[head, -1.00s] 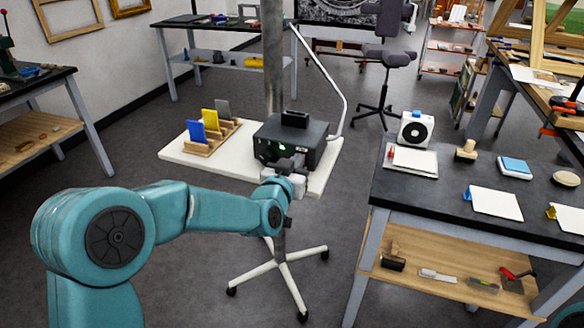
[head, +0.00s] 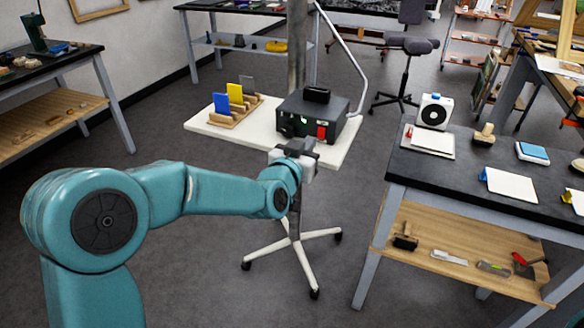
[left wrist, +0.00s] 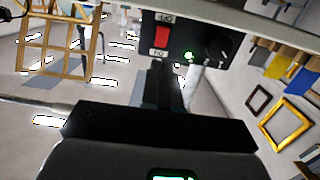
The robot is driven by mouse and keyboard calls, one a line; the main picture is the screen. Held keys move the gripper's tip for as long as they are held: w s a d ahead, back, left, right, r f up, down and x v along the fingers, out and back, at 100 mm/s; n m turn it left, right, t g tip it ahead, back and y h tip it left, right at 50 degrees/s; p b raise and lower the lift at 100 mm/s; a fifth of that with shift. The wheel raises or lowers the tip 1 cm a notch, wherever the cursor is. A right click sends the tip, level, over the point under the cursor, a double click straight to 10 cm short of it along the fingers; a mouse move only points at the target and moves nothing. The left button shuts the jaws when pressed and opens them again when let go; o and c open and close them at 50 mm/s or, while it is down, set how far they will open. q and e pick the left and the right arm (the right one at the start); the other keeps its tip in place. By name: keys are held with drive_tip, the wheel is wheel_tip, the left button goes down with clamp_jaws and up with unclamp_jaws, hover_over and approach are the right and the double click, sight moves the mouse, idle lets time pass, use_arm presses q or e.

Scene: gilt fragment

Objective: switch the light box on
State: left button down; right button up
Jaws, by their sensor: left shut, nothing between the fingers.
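The light box, a dark box (head: 341,117) with a black block on top, stands on a white tabletop (head: 225,133). Its near face carries a red switch (head: 322,131) and a small green light. In the left wrist view the red switch (left wrist: 161,37) sits between two white labels, beside a lit green lamp (left wrist: 189,55) and a dark knob (left wrist: 217,46). My left gripper (head: 300,147) is in front of that face, slightly below the switch. In the left wrist view its shut, empty fingers (left wrist: 165,82) point at the panel just under the switch; contact cannot be told. My right gripper is out of view.
Blue, yellow and grey panels stand in a wooden rack (head: 238,112) left of the box. A thin white arm curves behind the box. A black-topped bench (head: 455,177) with pads and blocks is at right. Open floor surrounds the white stand's legs (head: 290,238).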

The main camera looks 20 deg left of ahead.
use_arm(q)
drive_tip(key=s, duration=0.7)
drive_tip(key=shift+s+r+b, duration=0.15)
drive_tip(key=shift+s+b, duration=0.15)
drive_tip(key=shift+b, duration=0.1)
drive_tip(key=shift+w+a, duration=0.1)
drive_tip(key=shift+a, duration=0.05)
